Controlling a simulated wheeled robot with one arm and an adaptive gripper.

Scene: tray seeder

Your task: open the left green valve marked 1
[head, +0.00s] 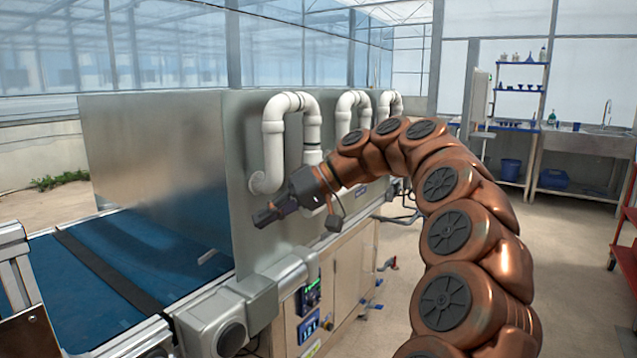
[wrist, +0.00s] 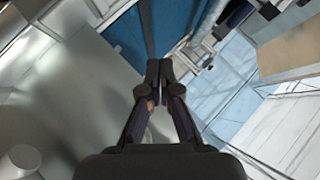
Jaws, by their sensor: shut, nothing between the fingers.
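I cannot make out a green valve marked 1 in either view; my arm covers part of the area below the white pipes. My gripper (head: 264,215) is in front of the metal side panel (head: 245,130) of the seeder, beside the lower end of the nearest white pipe (head: 273,145). In the wrist view my gripper (wrist: 160,68) has its fingertips together, with nothing seen between them.
Two more white pipes (head: 345,112) stand behind the nearest one. A blue conveyor belt (head: 130,258) runs at left. A red cart (head: 626,255) stands far right; floor between is free.

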